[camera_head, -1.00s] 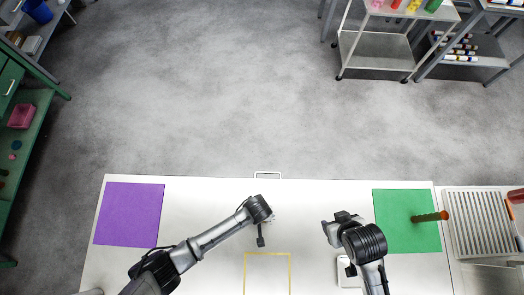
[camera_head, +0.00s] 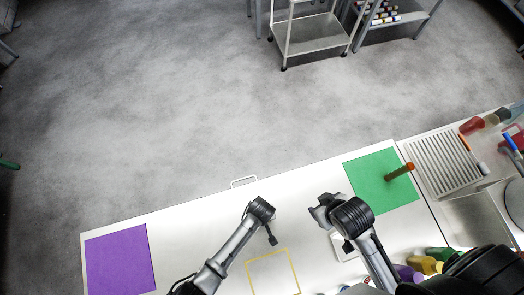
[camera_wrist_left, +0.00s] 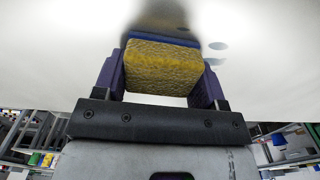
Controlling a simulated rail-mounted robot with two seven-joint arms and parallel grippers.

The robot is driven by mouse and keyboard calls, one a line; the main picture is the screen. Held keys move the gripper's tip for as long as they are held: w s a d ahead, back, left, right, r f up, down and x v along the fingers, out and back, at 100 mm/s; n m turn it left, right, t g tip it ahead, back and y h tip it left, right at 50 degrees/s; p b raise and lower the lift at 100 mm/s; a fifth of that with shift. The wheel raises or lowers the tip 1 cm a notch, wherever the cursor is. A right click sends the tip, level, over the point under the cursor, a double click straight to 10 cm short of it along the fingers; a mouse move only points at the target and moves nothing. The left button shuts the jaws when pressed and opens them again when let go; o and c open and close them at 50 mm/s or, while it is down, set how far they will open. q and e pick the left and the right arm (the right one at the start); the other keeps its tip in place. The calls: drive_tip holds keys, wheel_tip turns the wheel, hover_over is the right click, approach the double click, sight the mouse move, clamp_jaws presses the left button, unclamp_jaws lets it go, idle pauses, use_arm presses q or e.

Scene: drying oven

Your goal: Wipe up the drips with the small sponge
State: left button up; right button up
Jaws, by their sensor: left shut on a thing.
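My left gripper (camera_wrist_left: 163,85) is shut on a small sponge (camera_wrist_left: 163,68), yellow with a blue layer on its table side. The sponge is close over the white table; I cannot tell whether it touches. Two faint grey spots (camera_wrist_left: 217,45), probably drips, lie on the table to the right of the sponge in the left wrist view.
A drying rack (camera_head: 445,162) is beyond. Bottles (camera_head: 425,265) crowd the front right. The table (camera_head: 190,230) between the purple mat and left arm is clear.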

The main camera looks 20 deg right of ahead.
use_arm(q)
drive_tip(key=a+p, duration=0.1)
drive_tip(key=a, duration=0.1)
drive_tip(key=a+p, duration=0.1)
drive_tip(key=a, duration=0.1)
drive_tip(key=a+p, duration=0.1)
drive_tip(key=a, duration=0.1)
drive_tip(key=shift+w+a+r, duration=0.1)
drive_tip(key=shift+w+a, duration=0.1)
drive_tip(key=shift+w, duration=0.05)
wheel_tip(320, 180, up, 2)
drive_tip(key=shift+r+p, duration=0.2)
drive_tip(key=shift+p, duration=0.85)
wheel_tip(320, 180, up, 4)
drive_tip(key=p, duration=0.4)
drive_tip(key=shift+d, duration=0.1)
drive_tip(key=shift+r+p, duration=0.7)
drive_tip(key=shift+p, duration=0.3)
